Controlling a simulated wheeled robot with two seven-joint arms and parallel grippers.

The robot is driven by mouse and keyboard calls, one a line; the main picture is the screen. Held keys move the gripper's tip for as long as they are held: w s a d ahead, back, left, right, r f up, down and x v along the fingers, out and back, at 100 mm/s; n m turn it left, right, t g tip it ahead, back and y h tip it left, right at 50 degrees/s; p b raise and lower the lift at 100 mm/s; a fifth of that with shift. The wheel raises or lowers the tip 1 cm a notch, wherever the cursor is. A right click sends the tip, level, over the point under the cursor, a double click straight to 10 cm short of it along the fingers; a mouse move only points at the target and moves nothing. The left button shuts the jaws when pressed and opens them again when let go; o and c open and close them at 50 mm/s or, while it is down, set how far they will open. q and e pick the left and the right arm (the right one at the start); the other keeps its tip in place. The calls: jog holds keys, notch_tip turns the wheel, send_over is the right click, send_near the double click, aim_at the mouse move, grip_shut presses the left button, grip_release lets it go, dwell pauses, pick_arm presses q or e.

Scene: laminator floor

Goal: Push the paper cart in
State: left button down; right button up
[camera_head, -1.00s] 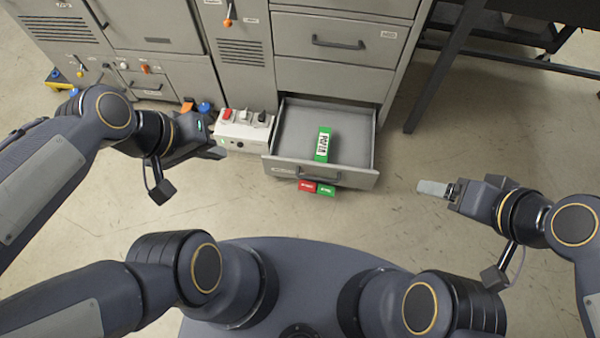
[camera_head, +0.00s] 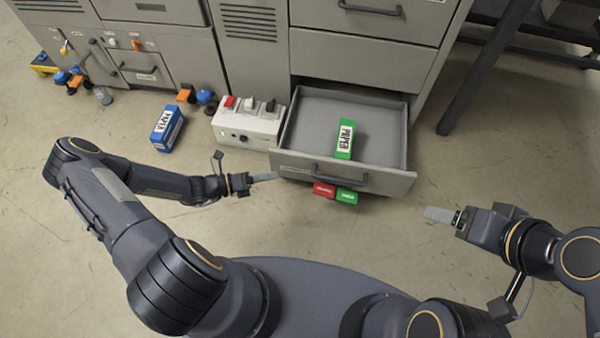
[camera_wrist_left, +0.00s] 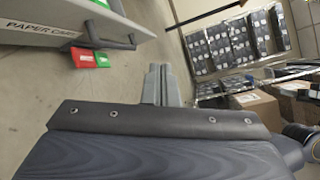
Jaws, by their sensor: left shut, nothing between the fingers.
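The paper cart (camera_head: 298,168) is a grey drawer at the bottom of the cabinet, pulled out, with a dark bar handle on its front. A green box labelled PAPER (camera_head: 345,139) lies inside it. In the left wrist view the cart's front (camera_wrist_left: 70,30) shows at upper left with its "PAPER CAR…" label and handle. My left gripper (camera_head: 266,177) is shut and empty, just left of the cart's front left corner; its fingers lie together in the left wrist view (camera_wrist_left: 157,84). My right gripper (camera_head: 438,214) is right of and nearer than the cart, apart from it; its jaw gap cannot be made out.
Red (camera_head: 324,190) and green (camera_head: 347,196) tags sit below the cart's front. A white switch box (camera_head: 247,125) stands close to the cart's left side. A blue box (camera_head: 166,128) lies farther left on the floor. A dark table leg (camera_head: 475,85) stands right.

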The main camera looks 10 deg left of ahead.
pick_arm(q)
notch_tip(320, 180, down, 12)
jog(key=w+n+t+y+b, duration=0.1)
jog(key=n+t+y+b, duration=0.15)
jog(key=n+t, duration=0.45)
jog(key=n+g+b, duration=0.2)
jog(key=b, duration=0.2)
send_near(313, 160)
jog(key=d, duration=0.4)
jog(key=w, duration=0.1)
jog(key=w+b, duration=0.1)
jog(key=w, duration=0.1)
jog(key=shift+w+a+f+h, duration=0.1)
jog(key=shift+w+f+h, duration=0.15)
jog(key=shift+h, duration=0.1)
jog(key=shift+w+r+b, duration=0.1)
jog(key=shift+w+b, duration=0.25)
jog(key=shift+w, duration=0.05)
pick_arm(e)
notch_tip(313, 160, down, 10)
jog(key=shift+w+a, duration=0.35)
jog(key=shift+w, duration=0.1)
pick_arm(q)
jog(key=shift+r, duration=0.1)
pick_arm(e)
jog(key=shift+r, duration=0.1)
